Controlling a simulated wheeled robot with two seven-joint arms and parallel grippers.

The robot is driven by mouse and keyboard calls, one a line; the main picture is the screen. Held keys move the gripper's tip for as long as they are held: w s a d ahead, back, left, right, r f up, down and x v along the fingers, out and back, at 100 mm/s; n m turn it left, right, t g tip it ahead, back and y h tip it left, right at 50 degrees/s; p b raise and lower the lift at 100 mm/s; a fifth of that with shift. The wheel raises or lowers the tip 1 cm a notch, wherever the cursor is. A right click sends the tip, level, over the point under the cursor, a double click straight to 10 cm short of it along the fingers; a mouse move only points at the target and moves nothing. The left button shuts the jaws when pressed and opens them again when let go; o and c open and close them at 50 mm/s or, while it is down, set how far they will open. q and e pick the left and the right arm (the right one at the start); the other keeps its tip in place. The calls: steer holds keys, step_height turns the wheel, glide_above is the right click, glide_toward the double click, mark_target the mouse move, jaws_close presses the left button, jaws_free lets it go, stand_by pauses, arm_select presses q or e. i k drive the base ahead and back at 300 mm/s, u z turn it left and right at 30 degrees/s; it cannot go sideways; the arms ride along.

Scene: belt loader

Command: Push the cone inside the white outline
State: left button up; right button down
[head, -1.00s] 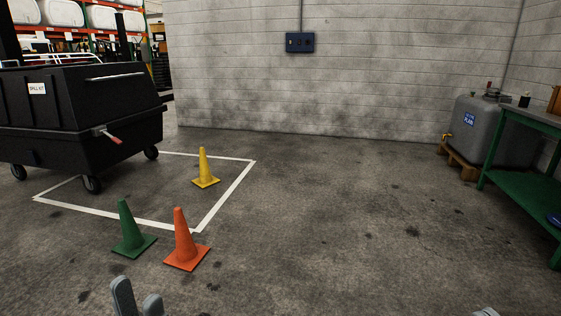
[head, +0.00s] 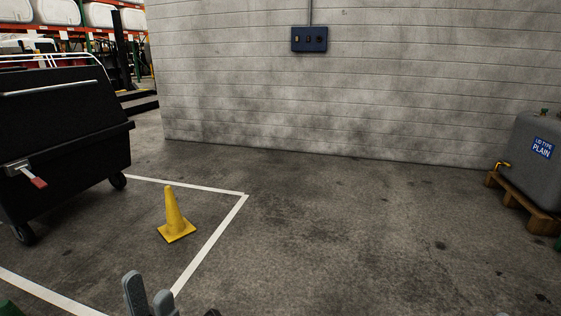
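The white outline (head: 212,243) is painted on the floor at left, its far right corner showing and its near side cut by the frame. A yellow cone (head: 173,216) stands upright inside it, near the right line. No orange cone is in view. My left gripper (head: 149,296) is at the bottom, in front of the outline's right line in the picture. Its two grey fingertips show a gap with nothing between them. My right gripper is out of view.
A black wheeled bin (head: 62,130) stands at left, over part of the outline. A grey wall (head: 370,90) with a blue switch box (head: 309,39) closes the back. A grey tank (head: 540,165) on a wooden pallet (head: 525,205) is at right. The middle floor is clear.

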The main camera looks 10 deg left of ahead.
mark_target(177, 226)
steer(key=i, duration=2.25)
steer(key=u, duration=2.05)
steer(key=i, duration=1.65)
steer(key=z, duration=1.75)
